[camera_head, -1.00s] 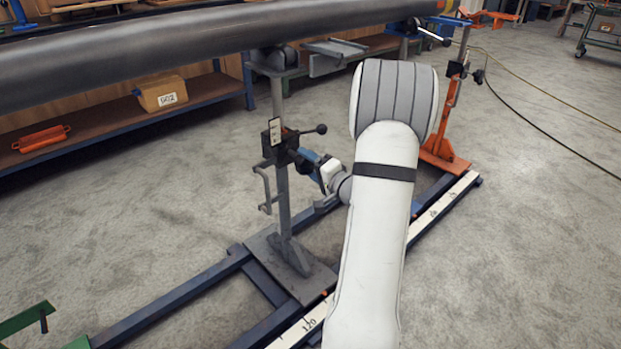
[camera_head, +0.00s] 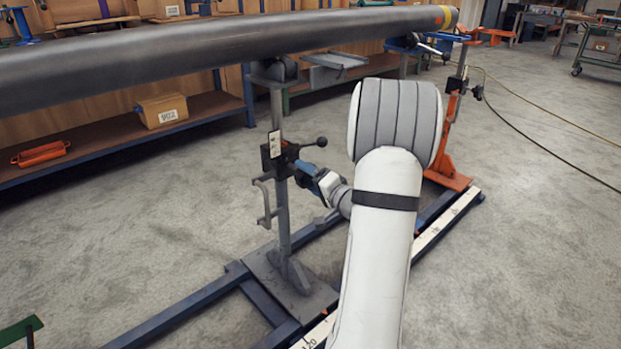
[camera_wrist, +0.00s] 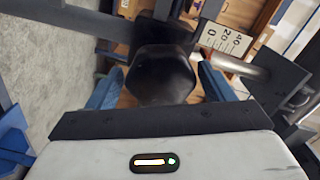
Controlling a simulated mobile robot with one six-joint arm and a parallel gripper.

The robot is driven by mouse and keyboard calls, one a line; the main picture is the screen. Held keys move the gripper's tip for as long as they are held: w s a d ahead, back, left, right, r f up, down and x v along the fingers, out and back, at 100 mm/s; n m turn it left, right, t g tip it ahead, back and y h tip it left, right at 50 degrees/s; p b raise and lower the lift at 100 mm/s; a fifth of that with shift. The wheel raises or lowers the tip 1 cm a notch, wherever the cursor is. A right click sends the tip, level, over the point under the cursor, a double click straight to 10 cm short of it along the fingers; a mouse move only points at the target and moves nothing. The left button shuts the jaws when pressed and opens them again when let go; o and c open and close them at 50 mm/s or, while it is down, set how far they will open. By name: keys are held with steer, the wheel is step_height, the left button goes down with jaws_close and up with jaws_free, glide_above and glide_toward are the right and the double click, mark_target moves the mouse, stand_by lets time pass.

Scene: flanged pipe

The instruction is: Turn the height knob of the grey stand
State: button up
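The grey stand (camera_head: 281,215) stands upright under the pipe, on a base plate across dark blue rails. Its black clamp block (camera_head: 272,158) carries a lever with a black ball end (camera_head: 321,142). My gripper (camera_head: 299,167) reaches in from the right at the block, just below the lever. In the wrist view the dark, faceted height knob (camera_wrist: 161,74) lies between the two blue fingers of my gripper (camera_wrist: 160,82). The fingers are open, one on each side, and narrow gaps seem to show beside the knob. In the head view the knob is hidden.
The long grey pipe (camera_head: 200,50) runs overhead. A grey hook-shaped handle (camera_head: 265,203) sticks out left of the post. An orange stand (camera_head: 449,145) is behind my arm. A shelf with a numbered box (camera_head: 162,110) lies behind.

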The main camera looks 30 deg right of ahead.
steer(key=shift+o, duration=0.7)
steer(key=shift+s+d+r, duration=0.1)
steer(key=shift+s, duration=0.2)
steer(key=s+p, duration=0.2)
steer(key=s, duration=0.5)
steer(key=shift+d, duration=0.45)
steer(key=shift+c, duration=0.4)
